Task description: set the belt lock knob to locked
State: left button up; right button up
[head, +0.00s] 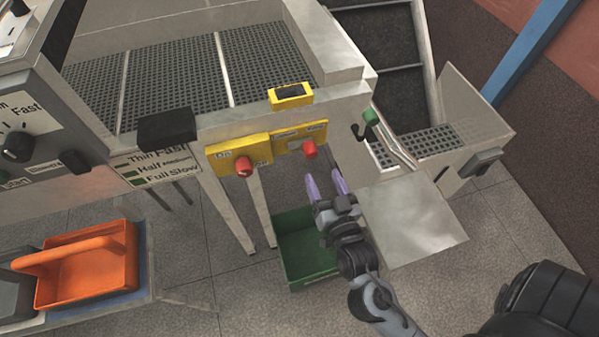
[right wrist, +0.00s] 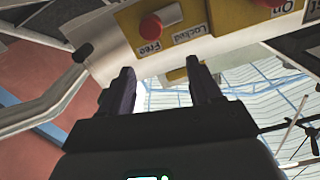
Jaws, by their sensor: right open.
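The belt lock knob (head: 310,149) is a red knob on the right yellow panel of the machine's front beam. In the right wrist view the red knob (right wrist: 151,28) shows upside down beside the labels "Free" and "Locked". Which label it is set to is unclear. My right gripper (head: 323,182) is open and empty, with its purple fingers pointing up, below and slightly right of the knob. In the right wrist view its fingertips (right wrist: 160,72) are apart, and the knob lies beyond them, untouched. My left gripper is not in view.
Another red knob (head: 244,167) marked "On" sits on the left yellow panel (head: 222,154). A green crate (head: 300,262) stands on the floor beneath. A green-tipped handle (head: 370,117) and a metal plate (head: 413,220) are to the right. An orange bin (head: 100,268) is at left.

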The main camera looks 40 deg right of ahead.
aim_at(313, 156)
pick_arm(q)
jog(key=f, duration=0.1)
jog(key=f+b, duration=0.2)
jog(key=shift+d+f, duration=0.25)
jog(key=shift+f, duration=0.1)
pick_arm(e)
jog(key=f+x, duration=0.1)
jog(key=x, duration=0.6)
jog(key=f+x, duration=0.1)
jog(key=x, duration=0.3)
jog(key=shift+s+d+f, duration=0.1)
jog(key=shift+d+f, duration=0.15)
jog(key=shift+f, duration=0.1)
jog(key=c, duration=0.4)
grip_shut()
